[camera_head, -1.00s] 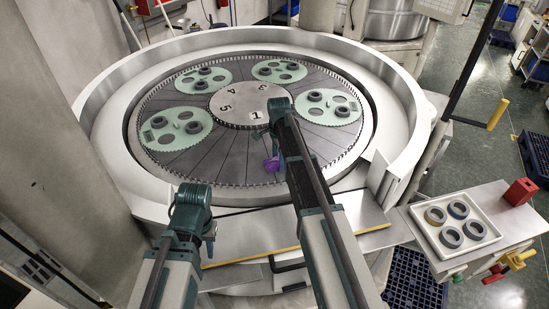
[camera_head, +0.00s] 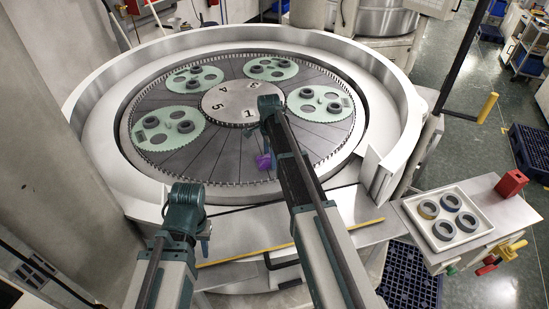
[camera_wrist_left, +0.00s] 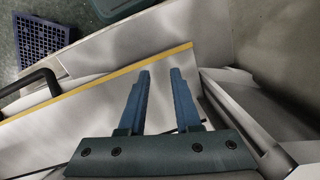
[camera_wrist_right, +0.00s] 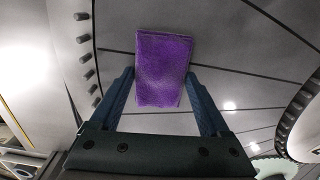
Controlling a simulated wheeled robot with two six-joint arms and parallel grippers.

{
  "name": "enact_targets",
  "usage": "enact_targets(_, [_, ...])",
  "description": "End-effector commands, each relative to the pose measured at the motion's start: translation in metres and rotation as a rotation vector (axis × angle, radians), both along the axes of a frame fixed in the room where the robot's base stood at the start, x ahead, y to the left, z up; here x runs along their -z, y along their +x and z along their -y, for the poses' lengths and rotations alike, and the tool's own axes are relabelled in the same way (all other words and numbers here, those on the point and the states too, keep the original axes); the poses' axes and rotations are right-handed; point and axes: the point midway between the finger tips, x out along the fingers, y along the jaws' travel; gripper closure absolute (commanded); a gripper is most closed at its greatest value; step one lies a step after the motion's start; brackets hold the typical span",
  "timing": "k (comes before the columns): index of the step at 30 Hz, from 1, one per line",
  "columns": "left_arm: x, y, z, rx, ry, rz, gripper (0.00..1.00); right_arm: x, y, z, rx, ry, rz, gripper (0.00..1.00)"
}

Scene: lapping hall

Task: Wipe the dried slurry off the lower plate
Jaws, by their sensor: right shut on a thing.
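The lower plate (camera_head: 215,160) is a grey, round, grooved plate inside a toothed ring. No dried slurry patch can be made out on it. My right gripper (camera_wrist_right: 160,88) is shut on a purple pad (camera_wrist_right: 163,62). The pad (camera_head: 264,161) is over the near part of the plate in the head view, partly hidden by my arm; whether it touches the plate is unclear. My left gripper (camera_wrist_left: 160,74) is open and empty over the light front ledge with a yellow strip (camera_wrist_left: 110,78); in the head view its fingers are mostly hidden.
Several green carriers (camera_head: 155,139) with dark rings sit on the plate around a numbered centre hub (camera_head: 232,92). A wide pale rim (camera_head: 95,150) surrounds it. At right, a white tray (camera_head: 424,232) of rings and a red block (camera_head: 511,183) stand on a side table.

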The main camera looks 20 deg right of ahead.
Motion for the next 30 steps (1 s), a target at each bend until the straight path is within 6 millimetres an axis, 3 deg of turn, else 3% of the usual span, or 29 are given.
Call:
enact_targets(24, [-0.001,0.000,0.000,0.000,0.000,0.000,0.68,-0.001,0.033,-0.033,-0.003,0.003,0.003,0.64])
enact_targets(30, [-0.001,0.000,0.000,0.000,0.000,0.000,0.68,-0.001,0.033,-0.035,-0.002,0.002,0.003,0.64])
